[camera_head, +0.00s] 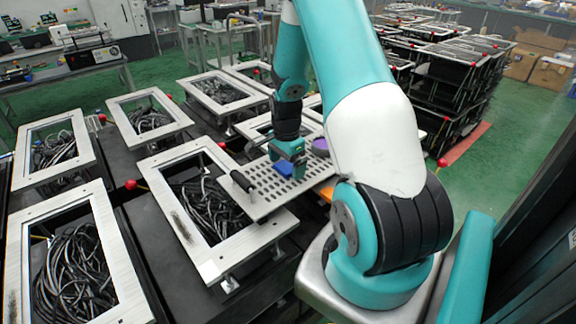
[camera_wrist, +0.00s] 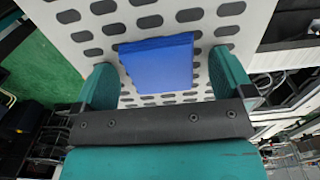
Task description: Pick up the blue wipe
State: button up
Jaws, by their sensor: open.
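The blue wipe (camera_wrist: 158,65) is a flat blue square lying on a light perforated plate (camera_wrist: 65,12). In the head view the wipe (camera_head: 283,168) shows as a small blue patch beneath my gripper, partly hidden by it. My gripper (camera_head: 290,156) points down over the plate (camera_head: 262,204). In the wrist view my gripper (camera_wrist: 166,82) is open, with one teal finger on each side of the wipe. I see a gap between the wipe and each finger. Nothing is held.
A purple round thing (camera_head: 320,147) sits on the plate to the right of my gripper. A black handle (camera_head: 243,181) stands at the plate's front left. Metal frames filled with black cables (camera_head: 208,205) surround the plate, with red-knobbed levers (camera_head: 131,185) between them.

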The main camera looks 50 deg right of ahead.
aim_at(286, 166)
jog(key=shift+c, duration=0.2)
jog(key=c, duration=1)
jog(key=shift+o, duration=0.2)
notch_tip(286, 166, up, 20)
jog(key=b, duration=0.3)
